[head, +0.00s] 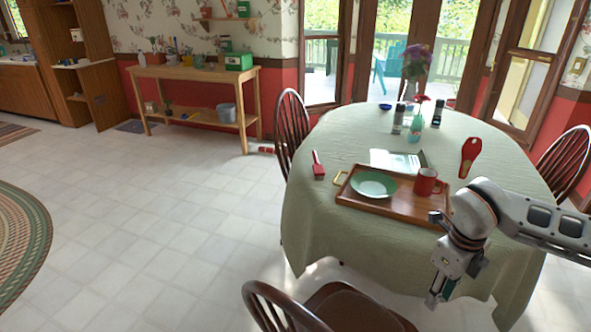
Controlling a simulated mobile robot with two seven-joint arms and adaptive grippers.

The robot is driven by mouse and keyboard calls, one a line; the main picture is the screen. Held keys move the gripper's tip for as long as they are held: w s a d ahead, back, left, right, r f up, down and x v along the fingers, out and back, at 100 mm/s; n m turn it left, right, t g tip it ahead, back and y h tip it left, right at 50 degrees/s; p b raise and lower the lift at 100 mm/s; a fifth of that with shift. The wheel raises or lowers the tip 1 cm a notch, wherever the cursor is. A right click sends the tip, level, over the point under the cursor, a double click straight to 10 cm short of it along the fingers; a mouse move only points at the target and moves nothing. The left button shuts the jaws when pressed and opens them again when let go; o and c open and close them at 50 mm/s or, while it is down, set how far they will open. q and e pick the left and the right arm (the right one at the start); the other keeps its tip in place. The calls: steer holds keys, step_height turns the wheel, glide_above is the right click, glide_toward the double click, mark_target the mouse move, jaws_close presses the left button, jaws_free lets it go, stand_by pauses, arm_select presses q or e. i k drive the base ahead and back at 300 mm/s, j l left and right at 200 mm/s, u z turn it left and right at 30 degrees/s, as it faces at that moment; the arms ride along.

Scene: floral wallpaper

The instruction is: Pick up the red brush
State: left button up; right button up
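A small red brush (318,166) with a wide red end and a thin handle lies on the left part of the cloth-covered round table (340,135). A second red item (469,157), paddle-shaped with a dark spot, lies on the table's right side; I cannot tell exactly what it is. My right arm comes in from the right. Its gripper (434,301) hangs low in front of the table's near edge, apart from both red items. Its fingers are too small and dark to read. My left gripper is not in view.
A wooden tray (390,204) holds a green plate (373,184) and a red mug (427,182). Chairs (291,125) surround the table. The tiled floor on the left is open.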

mark_target(319, 171)
steer(key=i+j+u, duration=0.25)
steer(key=j+u, duration=0.15)
steer(key=i+j+u, duration=0.6)
steer(key=u, duration=0.2)
steer(key=i+l+z, duration=0.1)
steer(key=i+z, duration=0.7)
steer(key=z, duration=0.15)
steer(key=i+j+z, duration=0.3)
steer(key=z, duration=0.15)
steer(key=i+j+z, duration=0.45)
steer(key=i+j, duration=0.1)
steer(key=i, duration=0.25)
steer(key=i+j+z, duration=0.15)
steer(key=i, duration=0.15)
